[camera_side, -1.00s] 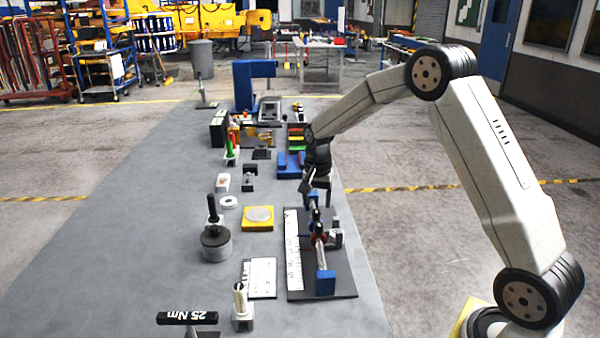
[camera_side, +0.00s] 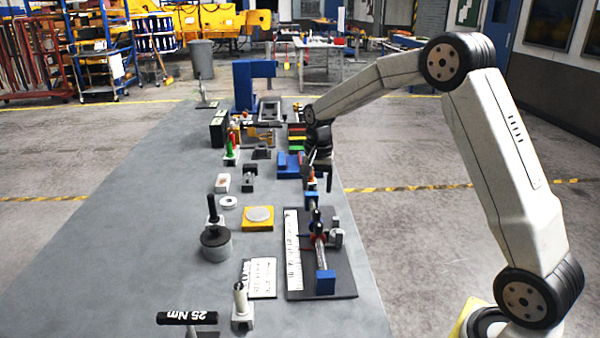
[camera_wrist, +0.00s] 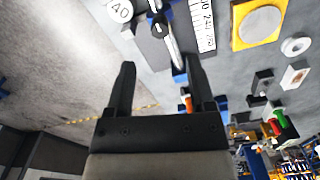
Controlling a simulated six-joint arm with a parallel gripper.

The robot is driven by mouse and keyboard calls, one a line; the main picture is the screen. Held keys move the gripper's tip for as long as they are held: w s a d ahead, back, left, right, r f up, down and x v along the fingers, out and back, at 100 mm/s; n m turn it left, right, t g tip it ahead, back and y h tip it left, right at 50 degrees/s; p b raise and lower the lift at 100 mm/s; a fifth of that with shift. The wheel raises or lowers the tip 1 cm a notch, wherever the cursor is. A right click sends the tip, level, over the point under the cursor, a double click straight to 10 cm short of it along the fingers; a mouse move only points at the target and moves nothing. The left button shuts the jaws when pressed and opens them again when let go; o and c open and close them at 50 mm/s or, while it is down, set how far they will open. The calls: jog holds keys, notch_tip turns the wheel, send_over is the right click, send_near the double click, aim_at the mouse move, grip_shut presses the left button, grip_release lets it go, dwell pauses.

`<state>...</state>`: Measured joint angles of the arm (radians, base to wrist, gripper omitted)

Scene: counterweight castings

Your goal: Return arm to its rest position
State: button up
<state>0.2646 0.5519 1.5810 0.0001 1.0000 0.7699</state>
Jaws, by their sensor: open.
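The black plate (camera_side: 338,262) carries a blue-ended rod assembly (camera_side: 320,245) and a white printed scale strip (camera_side: 293,250). The rod assembly also shows in the wrist view (camera_wrist: 172,42), beyond the fingertips. My fingers look clear of it.
A yellow block with a grey disc (camera_side: 258,217), a dark-topped grey cylinder (camera_side: 216,244) and a white ring (camera_side: 228,202) stand left of the plate. Blue and coloured items (camera_side: 290,163) stand close by the gripper. The grey bench's left side is clear.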

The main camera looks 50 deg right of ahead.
jog(key=s+a+f+n+t, duration=0.1)
jog(key=s+a+f+n, duration=0.1)
jog(key=s+a+n, duration=0.4)
jog(key=s+a+f+n+t, duration=0.1)
jog(key=s+a+n, duration=0.4)
jog(key=s, duration=0.9)
jog(key=shift+a+f+n, duration=0.4)
jog(key=shift+a+f, duration=0.4)
jog(key=shift+a, duration=0.2)
